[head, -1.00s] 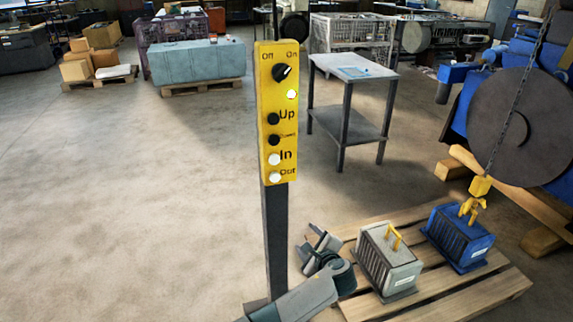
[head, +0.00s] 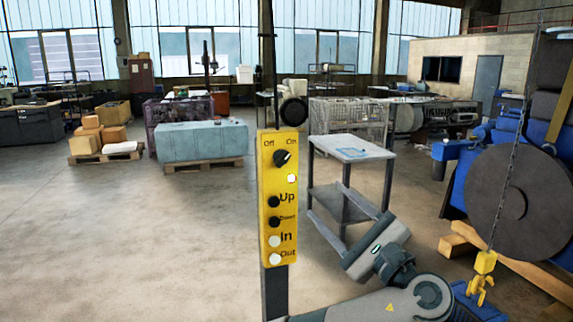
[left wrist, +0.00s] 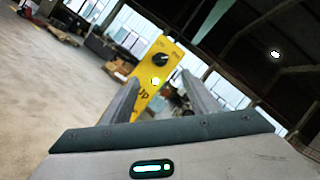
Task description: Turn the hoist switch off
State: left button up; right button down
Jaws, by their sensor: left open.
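The yellow hoist control panel (head: 277,205) stands upright on a dark post. Its black rotary switch (head: 282,157) sits at the top with its white pointer turned toward "On". A lit lamp (head: 291,179) is just below the switch. My left gripper (head: 350,226) is to the right of the panel's lower half, below the switch and apart from it. In the left wrist view, the open fingers frame the panel (left wrist: 148,92), and the switch (left wrist: 160,60) shows beyond the fingertips. My right gripper is in neither view.
The panel's buttons (head: 274,230) run below the lamp. A grey two-shelf table (head: 350,148) stands behind at right. The yellow hoist hook (head: 484,265) hangs on its chain at right above a blue part.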

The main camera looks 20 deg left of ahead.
pick_arm(q)
jog(key=shift+r, duration=0.1)
jog(key=p, duration=0.7)
send_near(284, 161)
jog(key=x, duration=0.7)
jog(key=shift+a+r, duration=0.15)
jog(key=shift+r, duration=0.1)
jog(key=shift+w+a, duration=0.5)
jog(key=c, duration=1)
